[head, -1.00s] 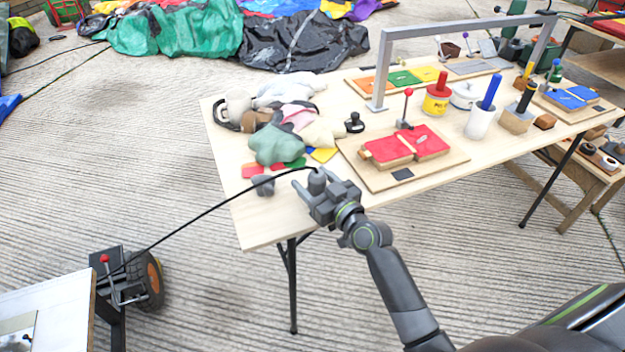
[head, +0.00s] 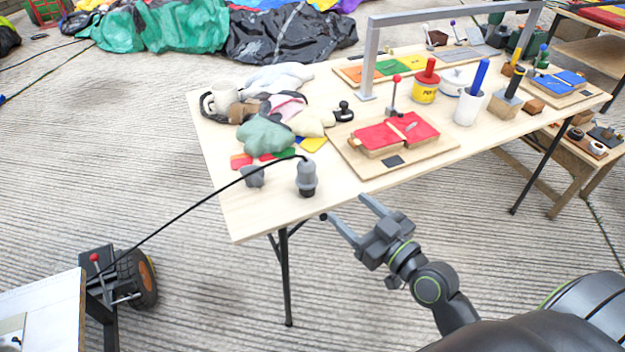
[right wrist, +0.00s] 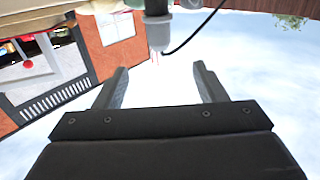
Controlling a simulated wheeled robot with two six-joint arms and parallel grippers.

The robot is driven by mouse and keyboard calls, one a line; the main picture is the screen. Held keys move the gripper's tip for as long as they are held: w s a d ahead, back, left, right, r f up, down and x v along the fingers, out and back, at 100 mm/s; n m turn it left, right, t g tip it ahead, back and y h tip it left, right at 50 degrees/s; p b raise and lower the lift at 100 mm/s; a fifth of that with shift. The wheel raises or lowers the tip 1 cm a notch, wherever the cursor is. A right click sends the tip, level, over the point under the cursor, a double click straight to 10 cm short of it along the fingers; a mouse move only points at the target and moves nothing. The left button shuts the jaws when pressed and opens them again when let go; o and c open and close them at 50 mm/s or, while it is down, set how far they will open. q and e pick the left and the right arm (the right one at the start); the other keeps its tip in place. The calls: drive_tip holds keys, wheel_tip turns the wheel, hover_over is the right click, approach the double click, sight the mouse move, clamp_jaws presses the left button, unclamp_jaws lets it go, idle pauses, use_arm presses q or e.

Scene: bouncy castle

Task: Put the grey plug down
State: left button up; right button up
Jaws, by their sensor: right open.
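The grey plug (head: 307,178) stands upright on the near left part of the wooden table (head: 240,222), its dark end down and a black cable (head: 215,207) leaving its top toward the lower left. My right gripper (head: 346,218) is open and empty, off the table's near edge, below and right of the plug in the head view. In the right wrist view the plug (right wrist: 158,32) shows beyond the open jaws (right wrist: 160,88), apart from them. My left gripper is not in view.
A small grey object (head: 253,177) sits just left of the plug. Behind are a cloth pile (head: 266,135) and a board with a red block (head: 380,138). A grey metal frame (head: 369,60) stands farther back. Bare table lies around the plug's front.

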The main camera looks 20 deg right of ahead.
sight(312, 174)
drive_tip(key=p+x, duration=0.2)
drive_tip(key=x, duration=0.9)
drive_tip(key=shift+w+a, duration=0.15)
drive_tip(key=shift+w, duration=0.05)
drive_tip(key=shift+w+a+p, duration=0.15)
drive_tip(key=shift+w+p, duration=0.25)
drive_tip(key=shift+w, duration=0.35)
drive_tip(key=x, duration=0.4)
drive_tip(key=shift+w+p, duration=0.15)
drive_tip(key=shift+p, duration=0.2)
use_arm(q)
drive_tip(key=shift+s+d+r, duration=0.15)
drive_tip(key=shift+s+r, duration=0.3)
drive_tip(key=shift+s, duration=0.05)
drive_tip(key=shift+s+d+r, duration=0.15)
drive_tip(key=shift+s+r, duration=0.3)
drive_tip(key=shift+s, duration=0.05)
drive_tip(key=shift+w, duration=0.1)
use_arm(e)
drive_tip(key=c, duration=1.1)
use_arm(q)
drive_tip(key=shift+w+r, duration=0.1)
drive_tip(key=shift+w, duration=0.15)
use_arm(e)
drive_tip(key=shift+c, duration=0.7)
